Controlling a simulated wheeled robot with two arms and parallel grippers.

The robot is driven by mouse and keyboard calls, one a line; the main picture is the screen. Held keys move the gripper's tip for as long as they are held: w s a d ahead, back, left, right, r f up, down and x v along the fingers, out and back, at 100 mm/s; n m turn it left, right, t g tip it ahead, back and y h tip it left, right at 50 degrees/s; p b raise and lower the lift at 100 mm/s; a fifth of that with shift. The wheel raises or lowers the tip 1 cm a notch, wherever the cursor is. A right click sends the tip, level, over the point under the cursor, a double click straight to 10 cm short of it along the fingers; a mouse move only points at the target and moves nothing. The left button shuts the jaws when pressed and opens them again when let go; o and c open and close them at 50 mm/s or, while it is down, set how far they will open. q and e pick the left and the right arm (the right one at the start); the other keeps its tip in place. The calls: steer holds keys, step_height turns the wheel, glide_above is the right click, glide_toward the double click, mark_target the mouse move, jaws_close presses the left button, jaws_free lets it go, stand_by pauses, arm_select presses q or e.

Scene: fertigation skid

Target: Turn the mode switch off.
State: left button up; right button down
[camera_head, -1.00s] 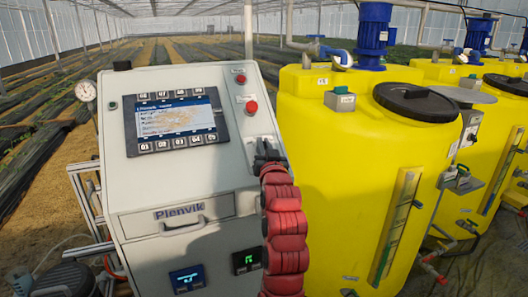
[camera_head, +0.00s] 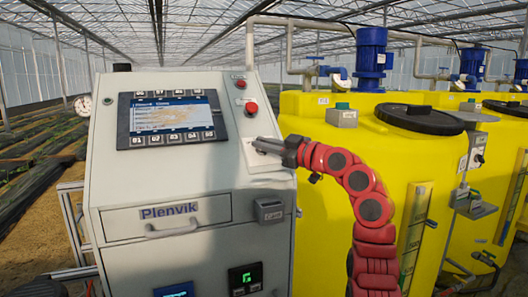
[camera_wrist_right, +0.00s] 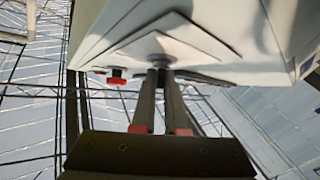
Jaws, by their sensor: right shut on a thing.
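The mode switch sits on a pale plate (camera_head: 262,160) on the sloped panel of the grey control cabinet (camera_head: 190,178), below a red mushroom button. In the head view my right gripper (camera_head: 264,146) reaches the plate from the right and covers the switch, so its handle position cannot be read. In the right wrist view the two dark fingers of my right gripper (camera_wrist_right: 161,74) are close together at a round grey switch base (camera_wrist_right: 158,57), shut on its knob.
A red mushroom button (camera_head: 251,108) and a smaller red button (camera_head: 241,84) are above the switch. A lit display (camera_head: 172,113) with keys is left of it. Yellow tanks (camera_head: 320,115) stand close on the right, behind my red arm.

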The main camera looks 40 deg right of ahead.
steer(key=shift+r+n+g+y, duration=0.1)
steer(key=shift+n+g+y, duration=0.5)
steer(key=shift+n+y, duration=0.3)
steer(key=c, duration=0.9)
jaws_free()
steer(key=shift+w+n, duration=0.1)
steer(key=shift+n, duration=0.2)
steer(key=shift+c, duration=0.2)
steer(key=v, duration=1.7)
steer(key=shift+s, duration=0.2)
